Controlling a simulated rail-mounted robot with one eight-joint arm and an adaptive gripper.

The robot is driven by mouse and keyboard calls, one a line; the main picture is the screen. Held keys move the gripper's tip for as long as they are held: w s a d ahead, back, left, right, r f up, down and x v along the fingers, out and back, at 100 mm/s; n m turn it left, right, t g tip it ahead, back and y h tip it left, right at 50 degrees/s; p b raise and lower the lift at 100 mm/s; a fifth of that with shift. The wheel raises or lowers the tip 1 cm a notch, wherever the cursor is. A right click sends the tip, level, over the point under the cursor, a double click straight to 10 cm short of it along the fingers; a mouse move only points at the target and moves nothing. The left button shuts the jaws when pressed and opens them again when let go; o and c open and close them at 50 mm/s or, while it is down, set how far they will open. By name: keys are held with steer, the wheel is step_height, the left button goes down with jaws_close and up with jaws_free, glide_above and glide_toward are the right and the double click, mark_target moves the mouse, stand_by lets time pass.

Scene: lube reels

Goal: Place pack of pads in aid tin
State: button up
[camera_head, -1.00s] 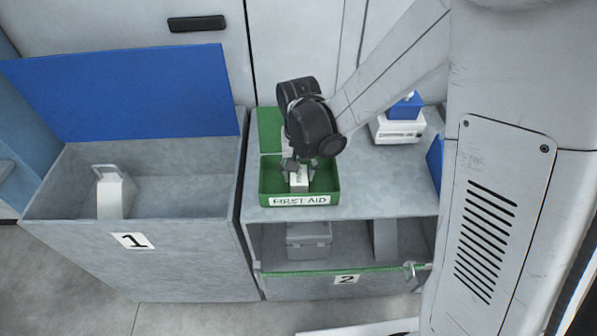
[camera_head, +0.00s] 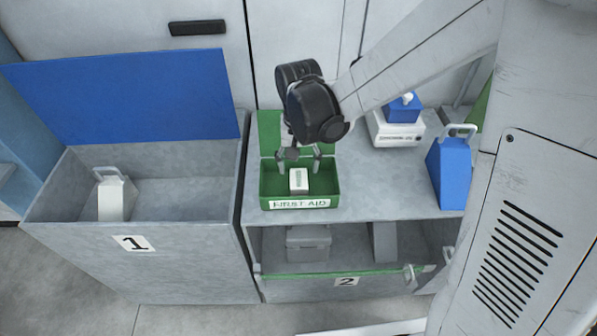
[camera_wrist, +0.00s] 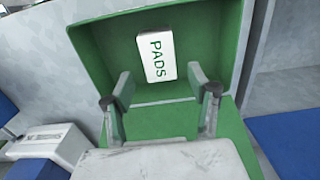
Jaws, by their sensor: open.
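The pack of pads (camera_head: 299,180) is a small white box with green marking. It lies inside the green first aid tin (camera_head: 299,204), which stands open on the shelf top with its lid raised at the back. In the wrist view the pack (camera_wrist: 156,57) shows its PADS lettering, on the floor of the tin (camera_wrist: 205,25). My gripper (camera_head: 303,168) is open above the tin and apart from the pack. Its two spread fingers (camera_wrist: 160,90) show in the wrist view with nothing between them.
A grey bin marked 1 (camera_head: 190,235) with a raised blue lid (camera_head: 130,95) stands at left and holds a pale wedge-shaped container (camera_head: 116,196). A white and blue device (camera_head: 397,130) and a blue handled container (camera_head: 450,175) stand right of the tin. Grey boxes sit in compartment 2 (camera_head: 345,281) below.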

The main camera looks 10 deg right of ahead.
mark_target(299, 175)
step_height(299, 175, up, 7)
steer(key=s+d+r+t, duration=0.7)
steer(key=s+d+r, duration=0.3)
steer(key=s+d, duration=0.4)
steer(key=shift+s+d+r+n+p, duration=0.15)
steer(key=shift+s+d+n+p, duration=0.1)
steer(key=shift+s+n+p, duration=0.25)
steer(key=shift+s, duration=0.1)
stand_by(1.0)
